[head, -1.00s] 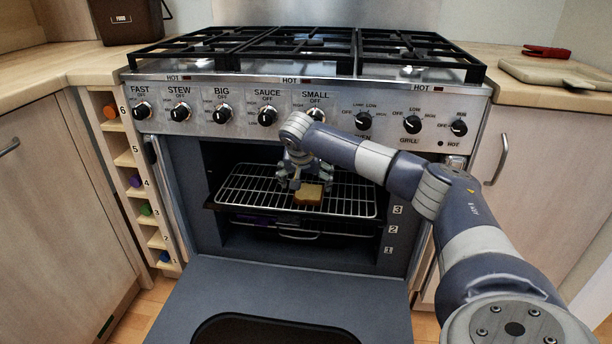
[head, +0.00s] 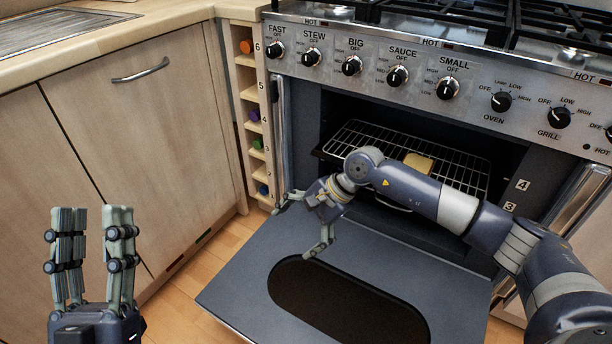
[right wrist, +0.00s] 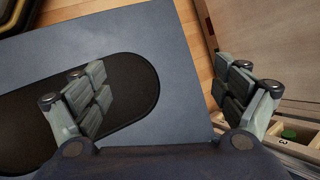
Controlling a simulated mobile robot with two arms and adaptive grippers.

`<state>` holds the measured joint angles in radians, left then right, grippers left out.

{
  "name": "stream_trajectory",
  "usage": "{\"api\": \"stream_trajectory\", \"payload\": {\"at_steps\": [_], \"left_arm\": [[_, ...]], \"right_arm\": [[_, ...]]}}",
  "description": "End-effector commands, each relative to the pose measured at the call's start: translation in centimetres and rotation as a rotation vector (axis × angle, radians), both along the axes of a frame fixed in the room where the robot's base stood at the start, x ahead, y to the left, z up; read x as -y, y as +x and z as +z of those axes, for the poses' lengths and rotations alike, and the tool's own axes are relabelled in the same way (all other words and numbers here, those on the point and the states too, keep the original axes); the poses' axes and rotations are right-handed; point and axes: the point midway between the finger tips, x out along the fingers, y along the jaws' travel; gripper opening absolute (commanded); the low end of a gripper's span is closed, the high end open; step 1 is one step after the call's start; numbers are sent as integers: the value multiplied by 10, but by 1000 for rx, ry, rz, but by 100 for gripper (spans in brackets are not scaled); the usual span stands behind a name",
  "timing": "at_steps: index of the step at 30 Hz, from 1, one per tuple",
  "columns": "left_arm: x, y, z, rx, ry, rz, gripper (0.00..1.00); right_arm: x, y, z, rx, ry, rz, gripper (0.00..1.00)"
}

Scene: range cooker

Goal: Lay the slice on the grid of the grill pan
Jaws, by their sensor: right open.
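The slice (head: 418,161), a pale piece of bread with a brown edge, lies on the wire grid of the grill pan (head: 352,138) inside the open oven. My right arm hides part of the grid and pan. My right gripper (head: 298,230) is open and empty, outside the oven above the lowered door. The right wrist view shows its two fingers (right wrist: 168,85) wide apart with nothing between them. My left gripper (head: 91,215) points up at the lower left, with a gap between its fingers and nothing in it.
The lowered oven door (head: 240,285) with its dark window lies below my right gripper. A narrow rack with coloured round ends (head: 250,115) stands left of the oven. Cupboard doors (head: 140,140) fill the left. Control knobs (head: 398,75) line the panel above the oven.

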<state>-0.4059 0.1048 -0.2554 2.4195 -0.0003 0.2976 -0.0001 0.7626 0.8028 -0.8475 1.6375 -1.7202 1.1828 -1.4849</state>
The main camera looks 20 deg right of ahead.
Motion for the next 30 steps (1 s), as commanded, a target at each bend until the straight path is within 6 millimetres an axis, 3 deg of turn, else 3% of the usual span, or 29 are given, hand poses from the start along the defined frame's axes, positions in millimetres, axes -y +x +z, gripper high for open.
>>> {"api": "stream_trajectory", "payload": {"at_steps": [1, 4, 6, 9, 11, 14, 18, 21, 23, 24, 30], "left_arm": [[0, 0, 0, 0, 0, 0, 40], [0, 0, 0, 0, 0, 0, 40], [0, 0, 0, 1, 0, 0, 40], [0, 0, 0, 0, 0, 0, 40], [0, 0, 0, 0, 0, 0, 40], [0, 0, 0, 0, -1, -1, 40], [0, 0, 0, 0, -1, -1, 40], [0, 0, 0, 0, -1, -1, 40], [0, 0, 0, 0, -1, -1, 40], [0, 0, 0, 0, 0, -1, 40], [0, 0, 0, 0, 0, -1, 40]], "right_arm": [[-41, -22, 3, -70, 132, -13, 91], [-111, -63, 26, -245, 400, -67, 91], [-153, -93, 54, -407, 601, -111, 91], [-196, -132, 109, -703, 897, -185, 91], [-209, -149, 146, -902, 1062, -226, 91], [-209, -166, 204, -1264, 1308, -282, 91], [-175, -168, 267, -1820, 1588, -314, 91], [-136, -161, 291, -2238, 1732, -282, 91], [-111, -157, 298, -2478, 1787, -236, 91], [-96, -154, 300, 2536, -1751, 188, 91], [-44, -149, 294, 2301, -1340, -21, 91]]}}
